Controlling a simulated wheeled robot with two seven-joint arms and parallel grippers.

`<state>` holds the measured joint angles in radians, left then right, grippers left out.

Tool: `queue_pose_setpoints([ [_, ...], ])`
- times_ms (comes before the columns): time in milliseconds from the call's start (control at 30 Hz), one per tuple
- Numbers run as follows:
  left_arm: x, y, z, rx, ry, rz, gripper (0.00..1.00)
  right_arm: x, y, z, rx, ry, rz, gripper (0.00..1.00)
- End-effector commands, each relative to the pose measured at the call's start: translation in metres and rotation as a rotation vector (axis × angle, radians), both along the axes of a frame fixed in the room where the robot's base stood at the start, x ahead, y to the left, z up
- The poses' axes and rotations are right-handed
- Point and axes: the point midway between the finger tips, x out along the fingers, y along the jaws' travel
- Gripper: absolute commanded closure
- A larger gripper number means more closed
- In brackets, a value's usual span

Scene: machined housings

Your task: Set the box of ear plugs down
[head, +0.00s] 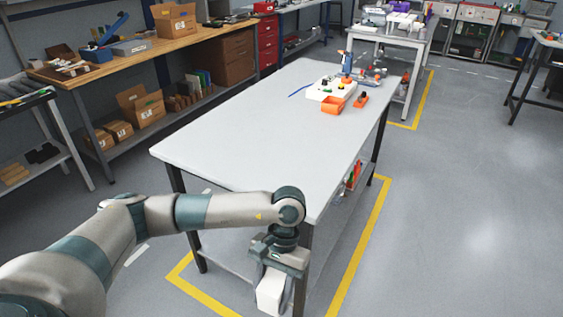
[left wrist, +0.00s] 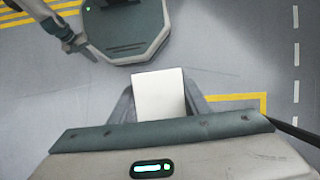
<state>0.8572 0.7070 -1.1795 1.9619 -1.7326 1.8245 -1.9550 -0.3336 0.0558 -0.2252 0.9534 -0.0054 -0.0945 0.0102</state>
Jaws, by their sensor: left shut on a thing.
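My left gripper (head: 277,273) points down near the close corner of the grey table (head: 240,150), in front of a table leg in the head view. It is shut on a plain white box, the box of ear plugs (head: 270,293). In the left wrist view the white box (left wrist: 160,95) sits between the two fingers of the left gripper (left wrist: 160,105), with floor beyond it. No label shows on the box. Part of my right arm shows at the upper left of the left wrist view; its gripper (left wrist: 80,46) is too small to read.
The near and middle parts of the tabletop are bare. At its far end stand a white box with coloured buttons (head: 332,89), an orange bin (head: 333,105) and small parts. A lower shelf (head: 250,262) lies under the table. Yellow tape marks the floor around it.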

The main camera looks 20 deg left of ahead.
Motion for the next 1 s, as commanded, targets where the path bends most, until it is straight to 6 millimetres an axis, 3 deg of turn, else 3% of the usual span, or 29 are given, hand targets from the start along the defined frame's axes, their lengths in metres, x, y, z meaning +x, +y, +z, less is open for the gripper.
queue_pose_setpoints([
  [267,0.000,0.000,0.000,0.000,0.000,0.000,0.81,0.001,-0.014,0.000,-0.015,-0.001,0.002,1.00],
  [633,0.005,0.000,0.002,0.000,-0.001,0.056,0.81,0.003,-0.009,0.001,-0.010,-0.005,0.001,1.00],
  [767,0.015,-0.001,0.008,-0.001,0.002,0.192,0.81,0.002,-0.008,0.002,-0.009,0.000,0.001,1.00],
  [1000,0.053,0.000,0.028,-0.003,0.003,0.656,0.81,-0.012,-0.011,-0.002,-0.017,0.032,0.001,1.00],
])
